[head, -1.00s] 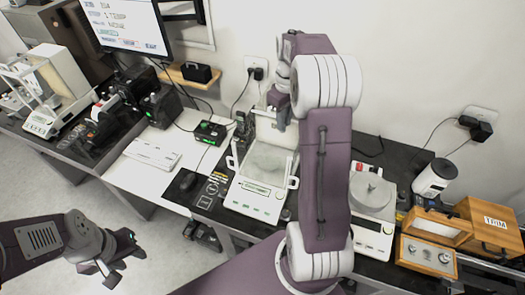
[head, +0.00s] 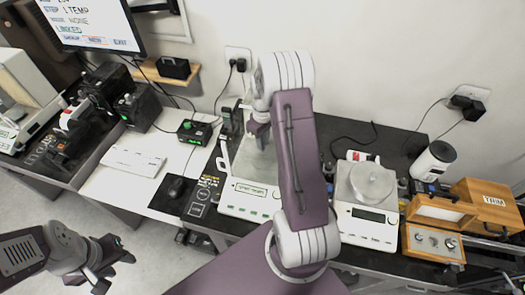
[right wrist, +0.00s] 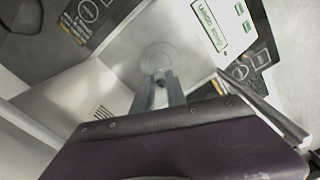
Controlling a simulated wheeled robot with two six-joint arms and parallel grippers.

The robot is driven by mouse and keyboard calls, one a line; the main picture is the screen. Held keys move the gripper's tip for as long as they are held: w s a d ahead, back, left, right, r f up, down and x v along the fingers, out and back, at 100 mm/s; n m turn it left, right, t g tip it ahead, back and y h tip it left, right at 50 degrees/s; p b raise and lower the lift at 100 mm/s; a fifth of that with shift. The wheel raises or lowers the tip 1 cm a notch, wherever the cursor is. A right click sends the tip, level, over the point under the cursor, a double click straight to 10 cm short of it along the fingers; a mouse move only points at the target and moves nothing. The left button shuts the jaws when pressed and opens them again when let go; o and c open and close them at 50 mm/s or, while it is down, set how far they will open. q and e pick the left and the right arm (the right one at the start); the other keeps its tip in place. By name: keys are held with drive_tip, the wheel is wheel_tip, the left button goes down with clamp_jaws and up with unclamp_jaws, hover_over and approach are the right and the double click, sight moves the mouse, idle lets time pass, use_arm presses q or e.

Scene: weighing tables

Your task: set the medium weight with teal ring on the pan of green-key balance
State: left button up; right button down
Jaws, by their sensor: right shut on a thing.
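The green-key balance (head: 249,202) stands in the middle of the head view, with a draft shield around its weighing space. The right wrist view shows its lit display (right wrist: 210,27) and round pan (right wrist: 150,54). My right gripper (right wrist: 160,84) is over the pan, shut on a small metallic weight (right wrist: 159,78). The weight's teal ring cannot be made out, nor whether it touches the pan. In the head view my arm hides most of this gripper and the weight. My left gripper (head: 112,268) hangs open and empty at lower left, away from the tables.
A second balance (head: 367,222) with a bare round pan stands to the right. Wooden boxes (head: 486,208) are further right. The shield walls edge the pan space.

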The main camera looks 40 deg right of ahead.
drive_tip(key=shift+s+f, duration=0.2)
drive_tip(key=shift+f, duration=0.65)
wheel_tip(320, 180, down, 4)
drive_tip(key=shift+f+p, duration=0.1)
drive_tip(key=shift+p, duration=0.25)
drive_tip(key=shift+w+f, duration=0.1)
drive_tip(key=shift+f, duration=0.05)
drive_tip(key=c, duration=1.3)
unclamp_jaws()
drive_tip(key=shift+f, duration=0.1)
drive_tip(key=shift+c, duration=0.2)
